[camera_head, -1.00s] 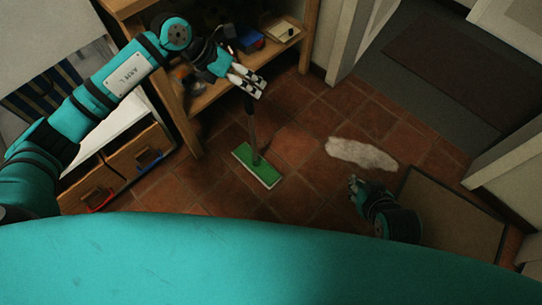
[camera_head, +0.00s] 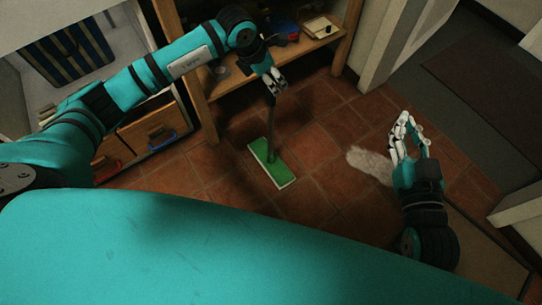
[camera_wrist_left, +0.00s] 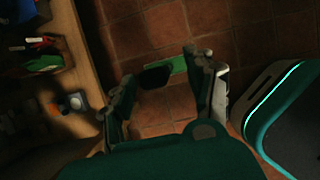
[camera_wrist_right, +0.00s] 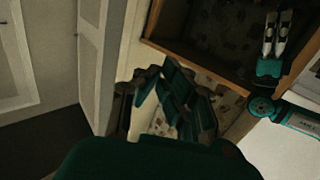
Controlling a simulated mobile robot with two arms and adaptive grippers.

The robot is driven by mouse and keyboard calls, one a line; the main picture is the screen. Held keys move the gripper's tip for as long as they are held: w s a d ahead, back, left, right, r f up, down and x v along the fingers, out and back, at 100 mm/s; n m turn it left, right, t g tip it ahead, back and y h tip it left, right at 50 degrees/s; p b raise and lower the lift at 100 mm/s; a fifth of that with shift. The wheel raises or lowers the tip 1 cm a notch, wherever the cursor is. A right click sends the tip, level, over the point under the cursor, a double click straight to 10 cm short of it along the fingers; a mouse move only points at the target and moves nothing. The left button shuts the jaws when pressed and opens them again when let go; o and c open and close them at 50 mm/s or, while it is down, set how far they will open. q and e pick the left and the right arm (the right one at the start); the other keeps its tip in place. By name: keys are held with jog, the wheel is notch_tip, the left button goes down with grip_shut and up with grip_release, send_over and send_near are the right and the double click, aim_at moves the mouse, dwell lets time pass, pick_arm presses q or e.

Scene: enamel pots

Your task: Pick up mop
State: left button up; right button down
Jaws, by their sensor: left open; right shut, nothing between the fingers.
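The mop stands with its green head (camera_head: 270,164) flat on the tile floor and its dark handle (camera_head: 270,118) rising to my left gripper (camera_head: 271,80). My left gripper is open at the top of the handle. In the left wrist view, the dark handle top (camera_wrist_left: 154,77) shows between the spread fingers, with part of the green head (camera_wrist_left: 180,65) beyond it. Whether a finger touches the handle, I cannot tell. My right gripper (camera_head: 407,128) is shut and empty, raised well to the right of the mop; it also shows in the right wrist view (camera_wrist_right: 172,100).
A wooden shelf (camera_head: 215,107) with small items stands close behind my left gripper. A cabinet with drawers (camera_head: 160,130) is at the left. A pale shaggy patch (camera_head: 370,162) lies on the floor to the right. A doorway with a dark mat (camera_head: 480,85) is at upper right.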

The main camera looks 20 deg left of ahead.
pick_arm(q)
jog(key=shift+w+f, duration=0.15)
jog(key=shift+f, duration=0.2)
jog(key=x, duration=0.1)
jog(key=b+x, duration=0.1)
jog(key=x, duration=0.1)
jog(key=b+x, duration=0.1)
jog(key=x, duration=0.1)
jog(key=shift+w+a, duration=0.25)
pick_arm(e)
notch_tip(320, 180, up, 9)
jog(key=s+t+y, duration=0.1)
jog(key=t+y, duration=0.1)
jog(key=t, duration=0.4)
jog(key=shift+s+a+r, duration=0.2)
jog(key=shift+s+a, duration=0.2)
jog(key=shift+a, duration=0.05)
pick_arm(q)
jog(key=shift+c, duration=0.2)
grip_shut()
